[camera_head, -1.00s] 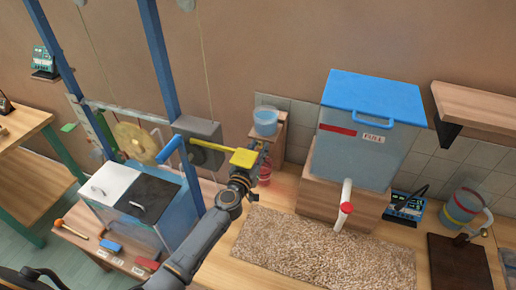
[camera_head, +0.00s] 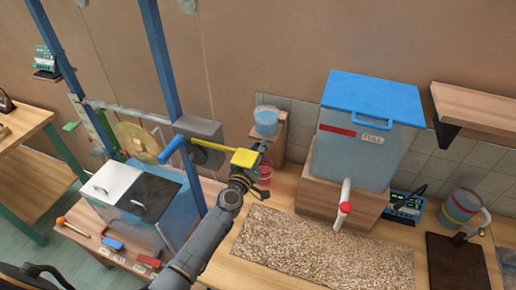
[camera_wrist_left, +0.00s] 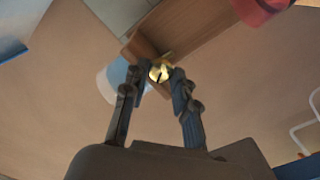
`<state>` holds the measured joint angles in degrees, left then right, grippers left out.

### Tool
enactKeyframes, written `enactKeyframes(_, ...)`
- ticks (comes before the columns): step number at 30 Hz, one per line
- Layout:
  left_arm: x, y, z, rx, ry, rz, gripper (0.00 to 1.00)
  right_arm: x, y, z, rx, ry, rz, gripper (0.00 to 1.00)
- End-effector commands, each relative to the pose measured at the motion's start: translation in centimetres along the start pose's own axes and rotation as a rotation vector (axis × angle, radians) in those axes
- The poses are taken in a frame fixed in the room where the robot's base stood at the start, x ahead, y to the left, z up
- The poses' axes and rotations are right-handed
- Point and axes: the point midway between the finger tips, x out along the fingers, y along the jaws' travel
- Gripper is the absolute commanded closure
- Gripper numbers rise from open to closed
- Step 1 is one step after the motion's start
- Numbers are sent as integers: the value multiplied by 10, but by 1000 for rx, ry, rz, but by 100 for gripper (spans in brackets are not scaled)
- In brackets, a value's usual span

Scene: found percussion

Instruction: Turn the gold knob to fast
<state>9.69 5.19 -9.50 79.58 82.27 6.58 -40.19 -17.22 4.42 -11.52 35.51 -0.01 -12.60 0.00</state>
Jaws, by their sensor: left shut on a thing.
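The gold knob (camera_wrist_left: 158,72) is between the fingertips of my left gripper (camera_wrist_left: 157,76) in the left wrist view. The fingers are shut on it, one on each side, and a dark notch or pointer shows on its face. In the head view my left gripper (camera_head: 258,172) is beside the right end of a yellow block (camera_head: 245,157) near the grey box (camera_head: 198,130). I cannot make out the knob there, nor read any speed marks. My right gripper is not in view.
A blue handle (camera_head: 172,148) and a gold disc (camera_head: 138,142) are left of the grey box. A clear tank (camera_head: 362,148) with a blue lid stands on a wooden block (camera_head: 328,190). A small blue bucket (camera_head: 266,122) sits behind my gripper. A pebbled mat (camera_head: 320,250) lies in front.

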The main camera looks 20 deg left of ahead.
Motion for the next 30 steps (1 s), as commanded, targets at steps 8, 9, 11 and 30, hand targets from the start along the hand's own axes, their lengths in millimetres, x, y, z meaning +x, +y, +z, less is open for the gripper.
enactKeyframes(8, 0, 0, 0, -5, 0, -1, 100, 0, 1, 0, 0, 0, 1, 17)
enactKeyframes(9, 0, 0, 0, -5, 0, -1, 100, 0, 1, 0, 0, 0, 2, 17)
enactKeyframes(11, 0, 0, 0, -4, 0, -1, 100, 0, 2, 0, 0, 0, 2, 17)
enactKeyframes(30, -21, 0, 2, -12, -2, -1, 51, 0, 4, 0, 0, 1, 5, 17)
